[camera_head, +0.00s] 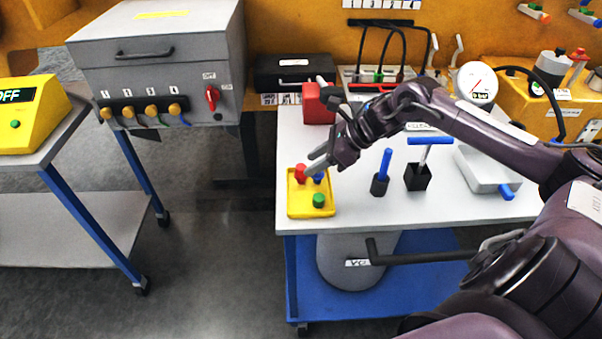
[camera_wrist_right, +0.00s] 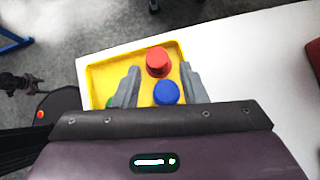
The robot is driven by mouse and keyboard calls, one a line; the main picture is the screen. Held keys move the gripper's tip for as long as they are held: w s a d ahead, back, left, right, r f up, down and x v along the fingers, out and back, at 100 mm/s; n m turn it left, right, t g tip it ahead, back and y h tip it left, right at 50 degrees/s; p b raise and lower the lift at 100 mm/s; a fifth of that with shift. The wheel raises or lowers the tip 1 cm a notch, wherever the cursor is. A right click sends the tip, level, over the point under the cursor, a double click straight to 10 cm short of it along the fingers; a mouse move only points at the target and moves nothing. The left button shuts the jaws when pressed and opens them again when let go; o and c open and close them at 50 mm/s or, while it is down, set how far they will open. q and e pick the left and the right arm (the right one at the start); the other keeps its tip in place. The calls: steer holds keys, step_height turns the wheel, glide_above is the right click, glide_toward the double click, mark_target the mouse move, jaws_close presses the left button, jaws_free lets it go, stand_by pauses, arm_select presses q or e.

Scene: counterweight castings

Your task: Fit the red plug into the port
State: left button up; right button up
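The red plug (camera_head: 300,172) stands in a yellow tray (camera_head: 311,212) at the table's left front corner, with a blue plug (camera_head: 319,177) and a green plug (camera_head: 319,201). My right gripper (camera_head: 316,163) is over the tray's back part. In the right wrist view my right gripper (camera_wrist_right: 160,67) is open, its fingers apart on either side of the red plug (camera_wrist_right: 158,60) and blue plug (camera_wrist_right: 166,93); I cannot tell whether they touch. The grey cabinet (camera_head: 160,60) has a row of gold connectors (camera_head: 151,110); I cannot tell which opening is the port. My left gripper is out of view.
A blue-handled tool in a black holder (camera_head: 380,186) and a T-handled tool in a black block (camera_head: 417,178) stand right of the tray. A red box (camera_head: 318,104) is behind it. A yellow unit reading OFF (camera_head: 30,115) stands at left. Floor shows between the tables.

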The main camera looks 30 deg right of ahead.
mark_target(304, 166)
steer(key=shift+w+a+f, duration=0.1)
steer(key=shift+w+a, duration=0.15)
steer(key=shift+a, duration=0.15)
steer(key=p+x, duration=0.1)
steer(key=x, duration=0.2)
steer(key=shift+a+f+p, duration=0.1)
steer(key=shift+f+p, duration=0.05)
steer(key=shift+p, duration=0.2)
steer(key=shift+w+a+f, duration=0.15)
steer(key=shift+w+f, duration=0.05)
steer(key=shift+f, duration=0.15)
steer(key=c, duration=0.7)
